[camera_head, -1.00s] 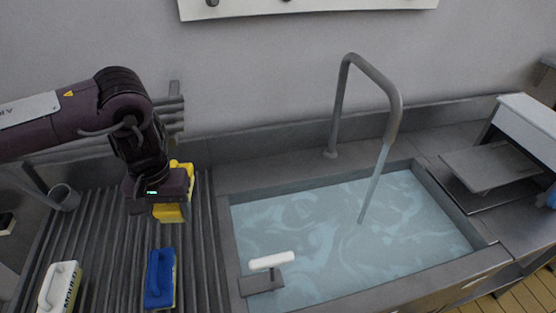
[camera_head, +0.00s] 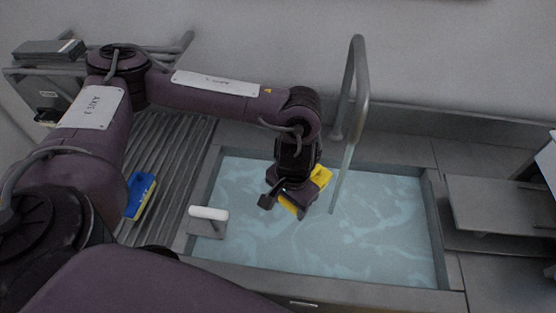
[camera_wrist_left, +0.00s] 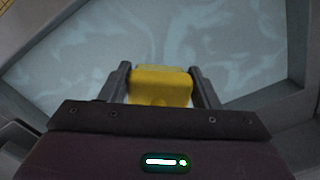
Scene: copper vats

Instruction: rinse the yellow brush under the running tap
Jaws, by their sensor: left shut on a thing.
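My left gripper (camera_head: 290,192) is shut on the yellow brush (camera_head: 319,175) above the water of the sink basin. In the left wrist view the yellow brush (camera_wrist_left: 160,86) sits between the two fingers of the left gripper (camera_wrist_left: 160,88). The tall grey tap (camera_head: 362,95) stands at the back of the sink (camera_head: 430,205). A stream of water (camera_head: 342,180) runs from its spout into the basin. The brush is just left of the stream in the head view; I cannot tell whether they touch. My right gripper is not in view.
A white-topped handle (camera_head: 208,214) stands at the basin's front left corner. A grey raised plate (camera_head: 495,200) is right of the sink. The basin's right half is clear above the water.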

